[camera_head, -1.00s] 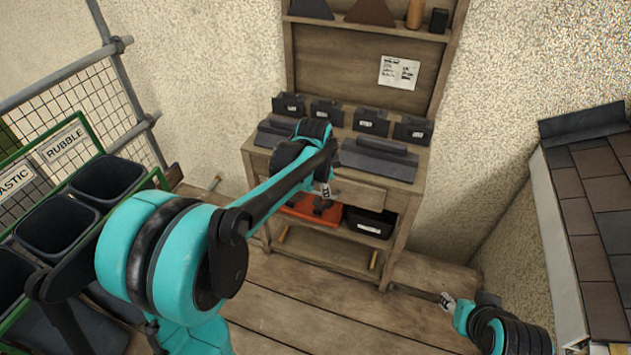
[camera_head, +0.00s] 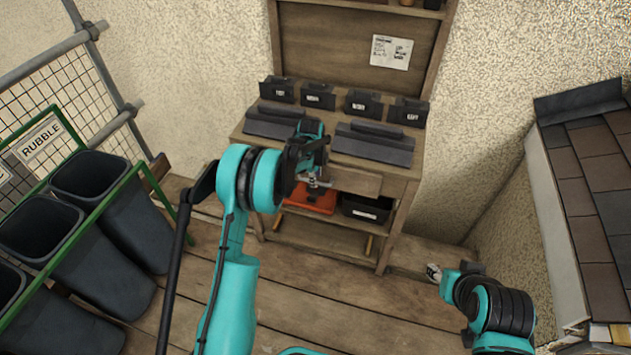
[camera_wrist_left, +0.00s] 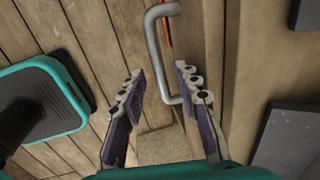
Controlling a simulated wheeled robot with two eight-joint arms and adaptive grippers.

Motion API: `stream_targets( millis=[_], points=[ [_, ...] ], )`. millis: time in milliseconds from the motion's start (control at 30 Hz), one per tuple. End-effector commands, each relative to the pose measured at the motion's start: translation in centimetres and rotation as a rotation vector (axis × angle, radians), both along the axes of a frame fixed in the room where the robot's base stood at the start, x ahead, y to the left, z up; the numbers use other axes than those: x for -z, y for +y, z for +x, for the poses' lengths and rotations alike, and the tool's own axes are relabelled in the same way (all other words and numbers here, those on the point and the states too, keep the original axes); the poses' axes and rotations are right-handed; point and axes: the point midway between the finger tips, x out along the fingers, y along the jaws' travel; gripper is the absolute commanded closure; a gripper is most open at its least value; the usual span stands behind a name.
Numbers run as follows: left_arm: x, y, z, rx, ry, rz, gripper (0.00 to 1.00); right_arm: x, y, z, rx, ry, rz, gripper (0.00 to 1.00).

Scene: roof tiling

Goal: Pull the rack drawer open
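The wooden rack (camera_head: 398,225) stands against the wall, with its drawer front (camera_head: 352,180) under the worktop; the drawer looks shut. My left arm hides part of the drawer front. My left gripper (camera_head: 316,182) is at the drawer front, small in the head view. In the left wrist view my left gripper (camera_wrist_left: 160,80) is open, with its two fingers on either side of the grey metal bar handle (camera_wrist_left: 153,40). I see a gap between the left finger and the handle; contact at the right finger cannot be told. My right gripper (camera_head: 433,272) is low at the right, too small to read.
Several dark labelled holders (camera_head: 318,96) and ridge-like tiles (camera_head: 372,143) sit on the worktop. Below are an orange case (camera_head: 312,198) and a black bin (camera_head: 367,208). Dark waste bins (camera_head: 120,215) stand left, a tiled roof (camera_head: 590,190) right. Floor in front is clear.

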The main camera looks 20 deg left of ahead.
Motion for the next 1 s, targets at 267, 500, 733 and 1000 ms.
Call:
stream_targets(
  millis=[267, 500, 733, 1000],
  points=[
    [1.38, -0.03, 0.28, -0.001, 0.0, 0.0, 0.68, 0.53, 0.0, 0.01, 0.0, 0.0, 0.0, 0.6],
    [1.31, -0.03, 0.26, -0.001, 0.0, 0.0, 0.89, 0.5, 0.0, 0.01, 0.0, 0.0, 0.0, 0.6],
    [1.31, -0.03, 0.26, -0.001, 0.0, 0.0, 1.0, 0.5, 0.0, 0.01, 0.0, 0.0, 0.0, 0.6],
    [1.33, -0.02, 0.75, -0.001, 0.0, 0.0, 1.0, 0.44, 0.0, 0.01, 0.0, 0.0, 0.0, 0.6]
  ],
)
